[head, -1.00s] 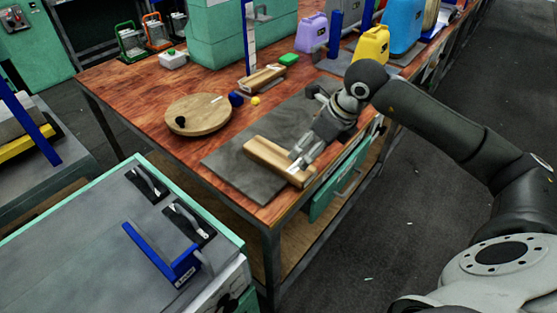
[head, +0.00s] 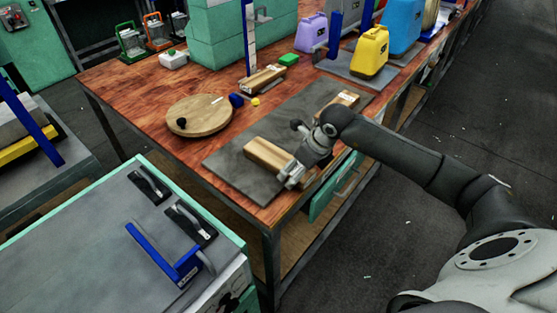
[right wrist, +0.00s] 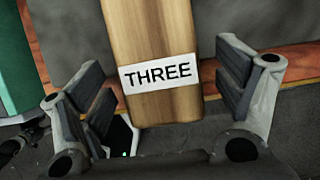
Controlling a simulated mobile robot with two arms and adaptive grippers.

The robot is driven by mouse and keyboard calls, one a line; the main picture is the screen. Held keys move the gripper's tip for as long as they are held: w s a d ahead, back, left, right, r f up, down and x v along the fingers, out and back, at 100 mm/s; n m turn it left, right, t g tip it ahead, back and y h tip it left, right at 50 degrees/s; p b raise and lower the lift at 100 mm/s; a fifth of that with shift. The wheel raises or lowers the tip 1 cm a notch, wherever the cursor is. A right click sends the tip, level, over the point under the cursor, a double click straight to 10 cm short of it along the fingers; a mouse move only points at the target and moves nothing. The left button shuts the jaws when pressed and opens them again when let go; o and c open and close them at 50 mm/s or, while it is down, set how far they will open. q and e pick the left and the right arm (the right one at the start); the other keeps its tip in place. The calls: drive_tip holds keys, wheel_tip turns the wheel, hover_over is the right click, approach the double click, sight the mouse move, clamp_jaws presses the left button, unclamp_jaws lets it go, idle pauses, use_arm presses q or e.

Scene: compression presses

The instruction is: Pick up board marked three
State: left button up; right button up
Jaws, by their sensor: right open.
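A pale wooden board (head: 266,153) lies on the grey mat (head: 235,170) near the front corner of the wooden table. In the right wrist view, this board (right wrist: 150,40) carries a white label reading THREE near its close end. My right gripper (head: 291,178) is at the board's near right end. Its two fingers stand open on either side of the labelled end, with a gap showing on both sides. Part of the board's end is hidden by my gripper in the head view. My left gripper is not in view.
Another labelled board (head: 342,100) lies at the mat's far end, and one more (head: 263,79) lies by a blue upright. A round wooden disc (head: 200,114) is to the left. A mint-edged bench (head: 95,240) with a blue handle stands in front.

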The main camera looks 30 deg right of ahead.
drive_tip(key=shift+r, duration=0.1)
drive_tip(key=c, duration=1.4)
